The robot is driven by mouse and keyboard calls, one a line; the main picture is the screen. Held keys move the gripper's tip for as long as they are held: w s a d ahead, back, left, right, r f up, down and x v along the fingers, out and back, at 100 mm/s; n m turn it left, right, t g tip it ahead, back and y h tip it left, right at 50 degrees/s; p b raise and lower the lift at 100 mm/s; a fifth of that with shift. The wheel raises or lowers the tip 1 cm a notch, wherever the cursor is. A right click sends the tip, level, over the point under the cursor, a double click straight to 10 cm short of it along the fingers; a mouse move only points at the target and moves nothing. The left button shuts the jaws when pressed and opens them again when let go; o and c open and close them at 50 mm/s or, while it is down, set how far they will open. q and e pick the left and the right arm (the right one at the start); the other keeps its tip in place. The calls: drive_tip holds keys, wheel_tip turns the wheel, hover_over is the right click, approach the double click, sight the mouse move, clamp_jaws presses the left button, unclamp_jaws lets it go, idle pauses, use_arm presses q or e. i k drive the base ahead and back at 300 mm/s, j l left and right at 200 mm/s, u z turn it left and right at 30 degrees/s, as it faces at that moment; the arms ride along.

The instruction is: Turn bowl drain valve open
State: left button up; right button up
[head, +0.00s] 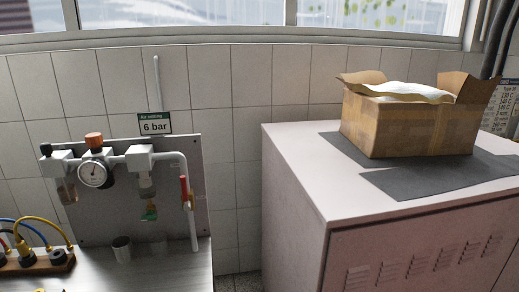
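An air unit hangs on a grey metal panel (100,215) at the left of the head view. It has a round pressure gauge (92,174) with an orange knob (94,140) above it. Below the right-hand block is a grey bowl (147,186), and a small green valve (150,213) sits under it. Whether the valve is open or shut is too small to tell. A red lever (184,191) is on the white pipe (193,225) to the right of the bowl. Neither of my grippers shows in this view.
A metal cup (122,249) stands on the steel bench (175,272) below the panel. Coloured hoses and a wooden block (40,263) are at the lower left. A pale cabinet (290,165) with an open cardboard box (405,128) is at the right.

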sight(150, 215)
drive_tip(key=u, duration=0.85)
drive_tip(key=i+l+u, duration=0.2)
drive_tip(key=l, duration=0.15)
drive_tip(key=k, duration=0.1)
